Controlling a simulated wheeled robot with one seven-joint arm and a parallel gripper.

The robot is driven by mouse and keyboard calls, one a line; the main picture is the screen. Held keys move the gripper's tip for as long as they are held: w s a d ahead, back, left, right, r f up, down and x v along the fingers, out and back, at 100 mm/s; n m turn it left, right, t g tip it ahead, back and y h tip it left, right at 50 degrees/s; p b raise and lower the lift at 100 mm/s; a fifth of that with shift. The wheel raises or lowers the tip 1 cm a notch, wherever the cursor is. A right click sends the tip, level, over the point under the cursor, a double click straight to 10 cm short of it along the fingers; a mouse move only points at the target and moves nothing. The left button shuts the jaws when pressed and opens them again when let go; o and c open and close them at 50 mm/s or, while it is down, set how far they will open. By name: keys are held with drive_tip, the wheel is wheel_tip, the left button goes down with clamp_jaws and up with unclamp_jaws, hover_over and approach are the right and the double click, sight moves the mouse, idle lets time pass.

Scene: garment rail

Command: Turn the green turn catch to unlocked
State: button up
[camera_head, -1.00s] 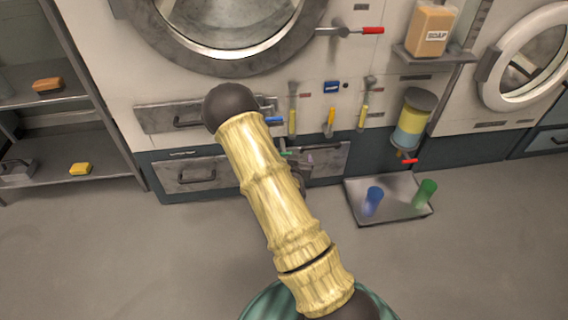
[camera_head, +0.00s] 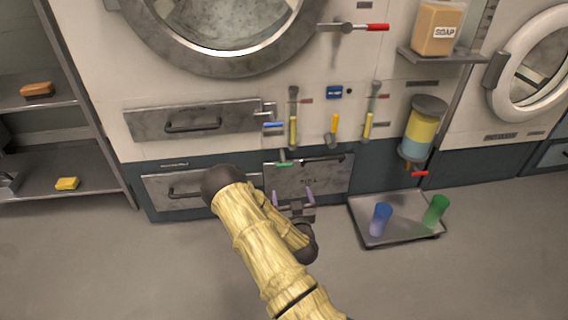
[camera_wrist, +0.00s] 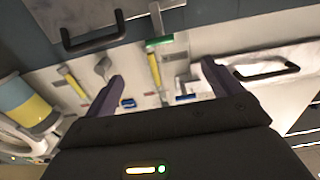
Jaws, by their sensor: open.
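The green turn catch (camera_head: 285,163) is a small lever lying roughly level at the top edge of the grey lower panel (camera_head: 325,178), under the washer front. It also shows in the wrist view (camera_wrist: 160,41), at top centre. My gripper (camera_head: 292,192) is open and empty in front of that panel, just below the catch. In the wrist view its two purple fingers (camera_wrist: 162,70) stand wide apart, with the catch beyond them, between their lines. I see no contact. I cannot tell the distance exactly.
A blue catch (camera_head: 273,125) sits above, beside a drawer (camera_head: 193,120). Several yellow-handled levers (camera_head: 293,130) hang to the right of it. A tray (camera_head: 397,232) with a blue cup (camera_head: 380,218) and green cup (camera_head: 435,211) stands on the floor at right. A shelf (camera_head: 65,180) is at left.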

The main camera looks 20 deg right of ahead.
sight(285, 166)
drive_tip(key=b+x, duration=0.3)
drive_tip(key=x, duration=0.5)
drive_tip(key=b+x, duration=0.4)
drive_tip(key=x, duration=0.4)
drive_tip(key=shift+w+f+b, duration=0.2)
drive_tip(key=shift+w+b, duration=0.05)
drive_tip(key=shift+b, duration=0.05)
drive_tip(key=shift+w+d+r, duration=0.15)
drive_tip(key=shift+w, duration=0.25)
drive_tip(key=shift+c, duration=0.4)
drive_tip(key=c, duration=1.3)
